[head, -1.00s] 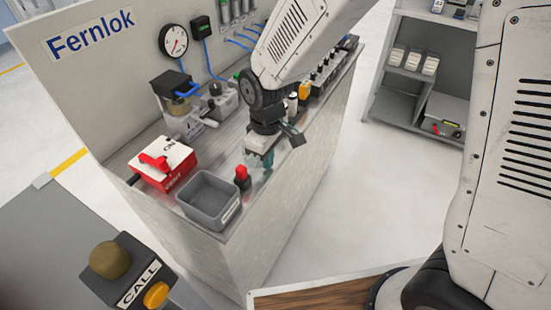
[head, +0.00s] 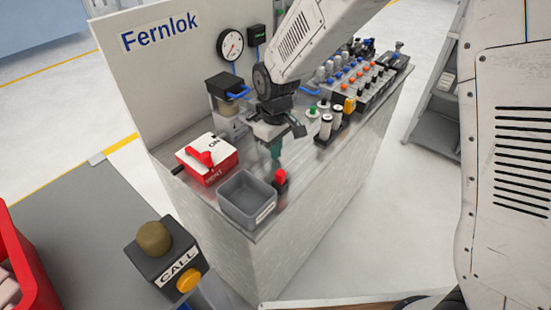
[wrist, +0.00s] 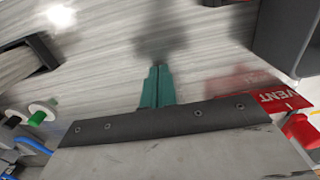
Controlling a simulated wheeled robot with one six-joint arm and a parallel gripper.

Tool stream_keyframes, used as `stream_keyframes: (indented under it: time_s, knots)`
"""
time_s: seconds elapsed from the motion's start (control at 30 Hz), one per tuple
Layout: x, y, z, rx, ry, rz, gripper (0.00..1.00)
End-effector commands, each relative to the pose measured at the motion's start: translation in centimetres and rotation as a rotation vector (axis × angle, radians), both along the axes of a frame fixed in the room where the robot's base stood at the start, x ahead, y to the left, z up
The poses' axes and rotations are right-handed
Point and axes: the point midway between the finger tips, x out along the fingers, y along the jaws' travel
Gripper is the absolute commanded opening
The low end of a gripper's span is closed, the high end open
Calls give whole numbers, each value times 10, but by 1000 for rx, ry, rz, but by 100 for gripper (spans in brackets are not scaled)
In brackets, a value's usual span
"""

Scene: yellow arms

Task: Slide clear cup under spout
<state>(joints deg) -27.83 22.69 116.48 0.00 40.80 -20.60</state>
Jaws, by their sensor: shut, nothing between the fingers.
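My gripper (head: 276,157) has teal fingers, shut and empty, pointing down over the front part of the metal bench top (head: 300,160). In the wrist view the closed fingers (wrist: 157,72) are above bare bench surface, with nothing at their tips. At the back of the bench stands a dispenser (head: 224,83) with a dark top and a blue handle. Below its top is a pale, partly see-through body (head: 226,105) with brownish contents. The gripper is in front and to the right of it. I cannot clearly make out a separate clear cup or the spout; my arm hides part of that area.
A red and white VENT box (head: 207,160) is left of the gripper, a grey bin (head: 246,198) in front and a red knob (head: 280,180) close by. A CALL post (head: 165,255) is nearer me. Bare bench lies under the fingers.

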Motion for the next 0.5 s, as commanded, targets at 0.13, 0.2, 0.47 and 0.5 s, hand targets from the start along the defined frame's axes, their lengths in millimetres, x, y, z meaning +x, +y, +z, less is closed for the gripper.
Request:
stream_keyframes:
  time_s: [0.13, 0.2, 0.47, 0.5]
  knots:
    - [8, -7, 0, 0, 0, -18, 0]
    - [8, -7, 0, 0, 0, -18, 0]
    - [8, -7, 0, 0, 0, -17, 0]
    - [7, -8, 0, -1, 1, -17, 0]
